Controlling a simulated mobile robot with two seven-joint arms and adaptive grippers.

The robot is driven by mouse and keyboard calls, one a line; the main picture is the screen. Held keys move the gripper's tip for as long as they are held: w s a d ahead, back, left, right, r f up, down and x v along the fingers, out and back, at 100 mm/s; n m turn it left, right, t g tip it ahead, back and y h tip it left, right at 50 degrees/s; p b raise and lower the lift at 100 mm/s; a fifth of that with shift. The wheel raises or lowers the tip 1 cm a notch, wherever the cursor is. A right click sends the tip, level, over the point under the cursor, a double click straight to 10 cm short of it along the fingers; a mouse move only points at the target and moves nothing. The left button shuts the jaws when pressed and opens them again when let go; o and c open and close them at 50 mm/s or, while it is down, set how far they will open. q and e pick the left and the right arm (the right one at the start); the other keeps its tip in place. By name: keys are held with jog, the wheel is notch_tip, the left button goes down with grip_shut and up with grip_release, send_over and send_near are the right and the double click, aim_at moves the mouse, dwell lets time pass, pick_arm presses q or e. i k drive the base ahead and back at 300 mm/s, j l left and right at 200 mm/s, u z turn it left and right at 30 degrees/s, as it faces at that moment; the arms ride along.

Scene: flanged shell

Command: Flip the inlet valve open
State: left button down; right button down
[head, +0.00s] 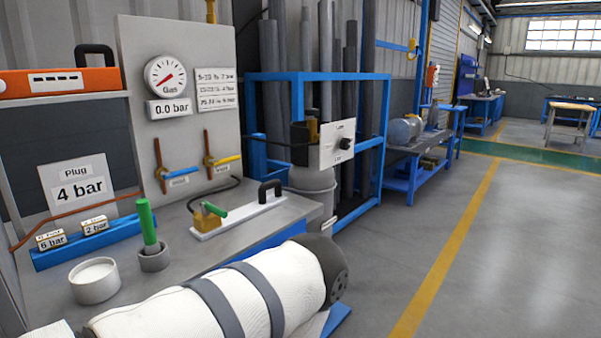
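A grey upright panel (135,60) carries a round gas gauge (165,76) above a "0.0 bar" plate. Below them are two small valves on orange-brown vertical pipes. The left valve has a blue lever (183,172) and the right one a yellow lever (228,159). Both levers lie crosswise to their pipes, tilted slightly up to the right. The small labels under them are too blurred to read, so I cannot tell which is the inlet valve. Neither gripper is in view, and nothing touches either lever.
A white-wrapped cylinder with grey straps (225,301) and dark flanged end lies across the front. On the bench are a white cup (94,281), a green-handled tool in a grey holder (150,240), a blue plug rack (82,246) and a brass fitting with a green lever (208,216).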

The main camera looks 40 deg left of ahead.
aim_at(167, 175)
jog(key=i+l+u, duration=0.1)
jog(key=i+u, duration=0.35)
jog(key=i+l+u, duration=0.2)
jog(key=u, duration=0.2)
jog(key=i+l+u, duration=0.7)
jog(key=u, duration=0.15)
jog(key=i+l+u, duration=0.2)
jog(key=l+u, duration=0.25)
jog(key=l, duration=0.15)
jog(key=i+l+u, duration=0.1)
jog(key=l+u, duration=0.35)
